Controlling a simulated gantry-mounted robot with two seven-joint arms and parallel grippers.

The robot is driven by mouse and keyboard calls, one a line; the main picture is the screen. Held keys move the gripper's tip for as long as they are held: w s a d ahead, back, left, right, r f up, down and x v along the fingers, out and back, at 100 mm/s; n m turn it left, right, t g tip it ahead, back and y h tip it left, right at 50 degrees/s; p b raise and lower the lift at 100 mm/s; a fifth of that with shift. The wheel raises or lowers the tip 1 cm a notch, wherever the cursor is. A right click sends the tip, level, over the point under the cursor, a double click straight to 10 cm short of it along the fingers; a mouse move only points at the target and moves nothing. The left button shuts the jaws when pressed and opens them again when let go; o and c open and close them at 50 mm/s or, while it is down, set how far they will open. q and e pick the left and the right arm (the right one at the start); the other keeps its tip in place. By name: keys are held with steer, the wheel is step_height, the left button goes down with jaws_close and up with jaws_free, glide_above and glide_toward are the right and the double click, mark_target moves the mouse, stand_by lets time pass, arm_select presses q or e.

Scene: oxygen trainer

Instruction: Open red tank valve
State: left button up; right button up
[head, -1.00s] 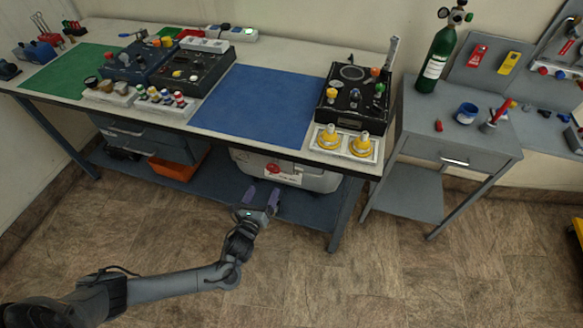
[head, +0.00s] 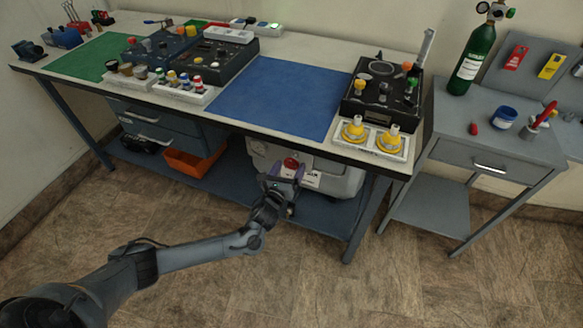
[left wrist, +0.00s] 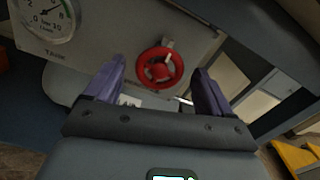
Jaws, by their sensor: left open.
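The red tank valve (left wrist: 160,68) is a round red handwheel on the front of a grey tank unit (left wrist: 100,62). In the head view the red valve (head: 291,163) shows under the workbench, just beyond my left gripper. My left gripper (head: 287,175) is open, with purple fingers. In the left wrist view the open fingers of my left gripper (left wrist: 159,85) stand on either side of the valve in the picture, and the wheel appears ahead of the tips. I cannot tell the exact gap. Nothing is between the fingers. My right gripper is not in view.
A pressure gauge (left wrist: 46,18) is on the tank unit left of the valve. The workbench (head: 215,118) is above, with its lower shelf (head: 232,188) around the tank. An orange bin (head: 195,160) sits left on the shelf. A grey side table (head: 450,115) stands right. The floor in front is clear.

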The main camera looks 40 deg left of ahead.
arm_select(q)
steer(key=shift+b+x, duration=0.3)
steer(key=shift+x, duration=0.85)
